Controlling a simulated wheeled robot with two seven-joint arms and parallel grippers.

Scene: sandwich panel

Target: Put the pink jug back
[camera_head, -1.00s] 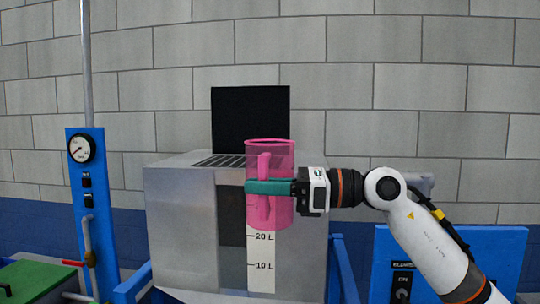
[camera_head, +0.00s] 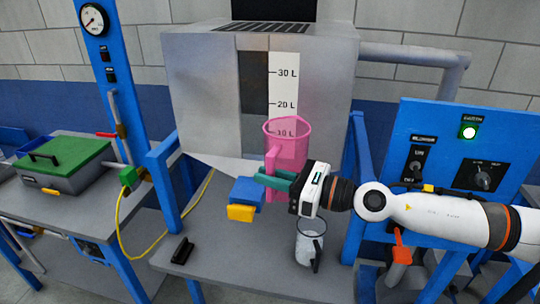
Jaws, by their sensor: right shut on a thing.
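The pink jug (camera_head: 285,140) is see-through and upright in the middle of the camera_head view, in front of the grey tank and its litre scale. My right gripper (camera_head: 272,180) reaches in from the right, its green fingers shut on the jug's handle side. The jug's lower part is partly hidden behind the fingers and gripper body. I cannot tell whether its base touches the table. My left gripper is not in view.
A clear jug (camera_head: 309,246) stands on the grey table (camera_head: 225,275) just below my right gripper. A blue and yellow block (camera_head: 245,197) is left of the fingers. A black handle (camera_head: 182,250) lies front left. A blue control panel (camera_head: 462,150) stands right.

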